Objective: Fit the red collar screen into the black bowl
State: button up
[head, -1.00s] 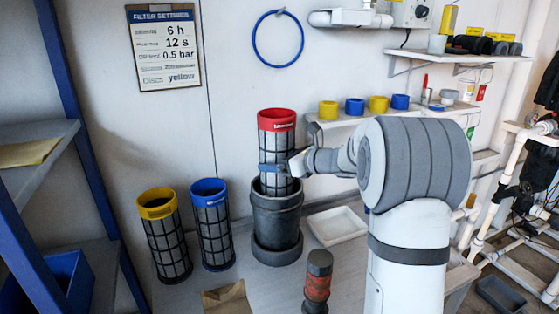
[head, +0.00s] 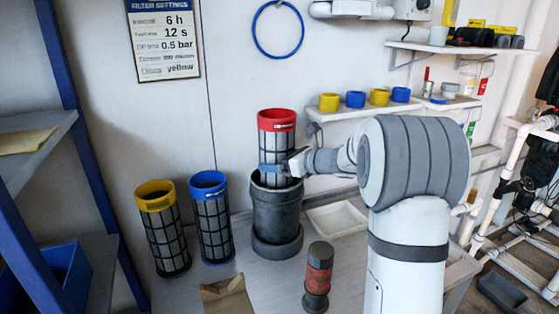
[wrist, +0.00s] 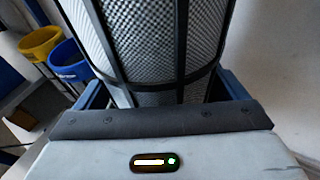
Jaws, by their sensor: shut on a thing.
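The red collar screen (head: 277,135) stands upright with its lower part inside the black bowl (head: 277,215). Its red collar and upper mesh show above the bowl's rim. How deep its bottom end sits is hidden by the bowl wall. My gripper (head: 273,171) is shut on the screen's mesh body just above the rim. In the wrist view the screen's mesh (wrist: 165,45) with its black ribs fills the space between the blue fingers.
A yellow collar screen (head: 162,230) and a blue collar screen (head: 212,220) stand left of the bowl. A white tray (head: 338,219) lies to its right. A dark cylinder with a red band (head: 318,275) and a brown paper piece (head: 226,295) are in front.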

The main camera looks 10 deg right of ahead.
jog(key=shift+f+b, duration=1.65)
jog(key=shift+f, duration=0.5)
jog(key=o, duration=0.9)
jog(key=shift+s, duration=0.1)
jog(key=v, duration=0.7)
jog(key=shift+s+d+r, duration=0.2)
jog(key=shift+s+d, duration=0.05)
jog(key=shift+s, duration=0.05)
